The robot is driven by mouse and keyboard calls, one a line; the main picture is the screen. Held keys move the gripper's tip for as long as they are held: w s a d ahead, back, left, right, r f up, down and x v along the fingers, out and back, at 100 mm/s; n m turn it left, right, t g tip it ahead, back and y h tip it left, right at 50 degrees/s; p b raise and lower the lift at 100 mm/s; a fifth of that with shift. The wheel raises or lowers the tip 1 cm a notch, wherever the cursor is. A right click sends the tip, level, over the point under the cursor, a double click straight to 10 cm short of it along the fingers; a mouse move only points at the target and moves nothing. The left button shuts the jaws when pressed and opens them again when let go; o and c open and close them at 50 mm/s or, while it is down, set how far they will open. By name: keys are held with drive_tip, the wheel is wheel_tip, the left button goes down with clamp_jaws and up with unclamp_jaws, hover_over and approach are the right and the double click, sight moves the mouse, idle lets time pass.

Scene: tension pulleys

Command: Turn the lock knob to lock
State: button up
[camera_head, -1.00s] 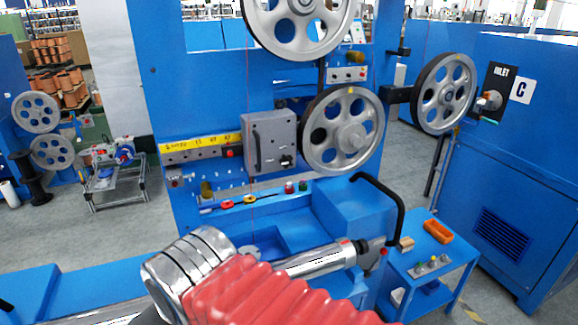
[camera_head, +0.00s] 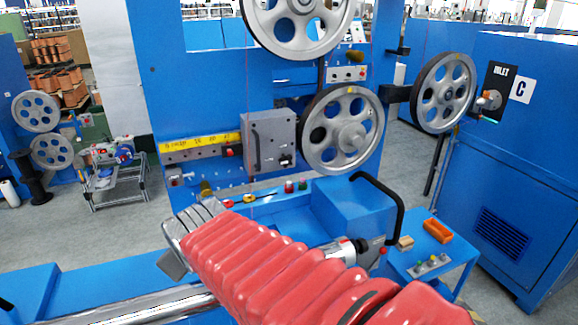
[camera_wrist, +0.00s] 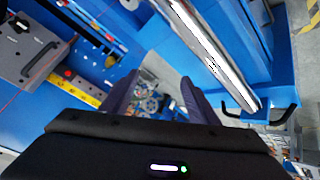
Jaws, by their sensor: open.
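The grey box (camera_head: 268,142) is mounted on the blue machine panel, left of the middle pulley (camera_head: 342,130). It has a long dark handle at its left and a small black knob (camera_head: 286,160) at its lower right; its exact turn is too small to read. The box also shows at the upper left of the wrist view (camera_wrist: 30,55), with the dark knob (camera_wrist: 21,26) near the picture edge. My gripper (camera_wrist: 160,82) is open and empty, with its two dark fingers apart. It is away from the knob. I cannot make out its fingers in the head view.
A yellow strip (camera_head: 200,143) lies left of the box. A black curved handle (camera_head: 390,200) stands out at the right of the machine. A small blue table (camera_head: 455,275) bears an orange tray (camera_head: 437,231). Coloured buttons sit below the box.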

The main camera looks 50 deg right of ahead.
drive_tip(key=w+d+n+t+h, duration=0.1)
drive_tip(key=w+d, duration=0.2)
drive_tip(key=d, duration=0.4)
drive_tip(key=w+d+n+t+h, duration=0.1)
drive_tip(key=w+d+h, duration=0.15)
drive_tip(key=d, duration=0.45)
drive_tip(key=n+t+h, duration=0.3)
drive_tip(key=n+t, duration=0.2)
drive_tip(key=n, duration=0.4)
approach(287, 162)
drive_tip(key=v, duration=0.5)
drive_tip(key=shift+s+f, duration=0.1)
drive_tip(key=shift+s, duration=0.35)
drive_tip(key=shift+w+m, duration=0.1)
drive_tip(key=shift+m, duration=0.2)
drive_tip(key=x, duration=1.3)
drive_tip(key=shift+w, duration=0.35)
drive_tip(key=shift+c, duration=0.2)
drive_tip(key=c, duration=1)
